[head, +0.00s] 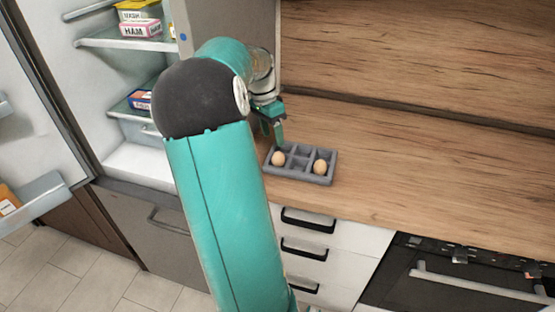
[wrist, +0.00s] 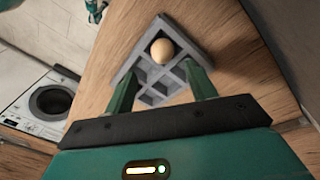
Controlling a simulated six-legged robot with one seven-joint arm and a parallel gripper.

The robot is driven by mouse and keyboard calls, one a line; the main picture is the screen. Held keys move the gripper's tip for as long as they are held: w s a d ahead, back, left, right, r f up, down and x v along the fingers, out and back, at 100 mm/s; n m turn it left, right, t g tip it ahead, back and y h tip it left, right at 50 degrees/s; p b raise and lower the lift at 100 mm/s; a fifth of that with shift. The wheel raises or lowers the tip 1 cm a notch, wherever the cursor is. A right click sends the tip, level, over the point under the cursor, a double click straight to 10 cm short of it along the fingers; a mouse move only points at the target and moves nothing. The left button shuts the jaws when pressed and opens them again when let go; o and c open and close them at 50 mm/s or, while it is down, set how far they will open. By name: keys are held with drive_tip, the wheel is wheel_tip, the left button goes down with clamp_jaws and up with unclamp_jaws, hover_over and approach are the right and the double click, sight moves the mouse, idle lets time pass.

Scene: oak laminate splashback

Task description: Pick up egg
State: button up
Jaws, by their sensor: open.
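A grey compartment tray (head: 300,177) sits on the wooden counter and holds two brown eggs. One egg (head: 279,158) is in a left compartment and the other egg (head: 320,167) is in a right one. My gripper (head: 277,138) is above the tray's back left side, near the left egg. In the wrist view my gripper (wrist: 158,70) has its two green fingers apart with nothing held between them. One egg (wrist: 162,50) shows there in the tray's far corner, beyond the fingertips; I cannot tell which egg it is. The other egg is hidden in that view.
An open fridge (head: 140,160) with food packs on its shelves stands at the left. The wooden splashback (head: 420,60) rises behind the counter. The counter (head: 430,190) right of the tray is clear. Drawers and an oven (head: 450,280) are below. A washing machine (wrist: 45,100) shows in the wrist view.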

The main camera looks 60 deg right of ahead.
sight(278, 159)
drive_tip(key=shift+f, duration=0.85)
drive_tip(key=shift+s+d+f, duration=0.1)
drive_tip(key=shift+s+f, duration=0.05)
drive_tip(key=shift+f, duration=0.2)
drive_tip(key=shift+s+d+f, duration=0.1)
drive_tip(key=shift+s+f, duration=0.05)
drive_tip(key=shift+f, duration=0.55)
drive_tip(key=shift+s+d+f, duration=0.1)
drive_tip(key=shift+d+f, duration=0.05)
drive_tip(key=shift+f, duration=0.6)
drive_tip(key=shift+s+d+f, duration=0.1)
drive_tip(key=shift+s+f, duration=0.05)
drive_tip(key=shift+f, duration=0.55)
drive_tip(key=shift+c, duration=0.3)
drive_tip(key=c, duration=1)
